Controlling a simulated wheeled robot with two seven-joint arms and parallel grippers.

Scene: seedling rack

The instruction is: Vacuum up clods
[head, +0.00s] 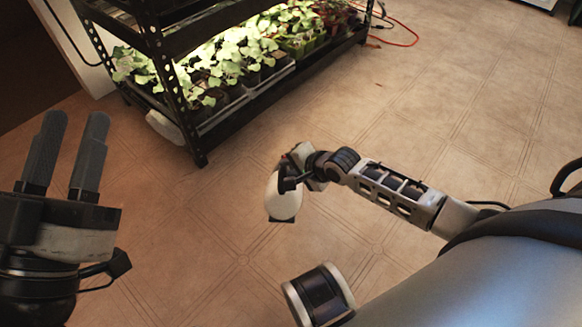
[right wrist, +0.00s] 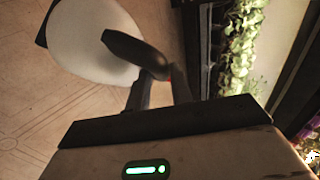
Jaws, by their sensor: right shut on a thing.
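My right gripper (head: 291,180) is shut on a white hand-held vacuum (head: 281,203) and holds it out in front of me above the floor. In the right wrist view the vacuum's rounded white body (right wrist: 92,42) and dark handle show, with the handle at the fingers (right wrist: 160,82). My left gripper (head: 68,150) is at the left of the head view, its two grey fingers apart with nothing between them. A tiny dark speck (head: 378,84) lies on the floor right of the rack; I cannot tell whether it is a clod.
A black metal rack (head: 185,100) with lit trays of green seedlings stands at the upper left. A white rounded object (head: 165,128) is by its near end. An orange cord (head: 405,38) lies on the floor behind. The tiled floor (head: 430,130) to the right is mostly clear.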

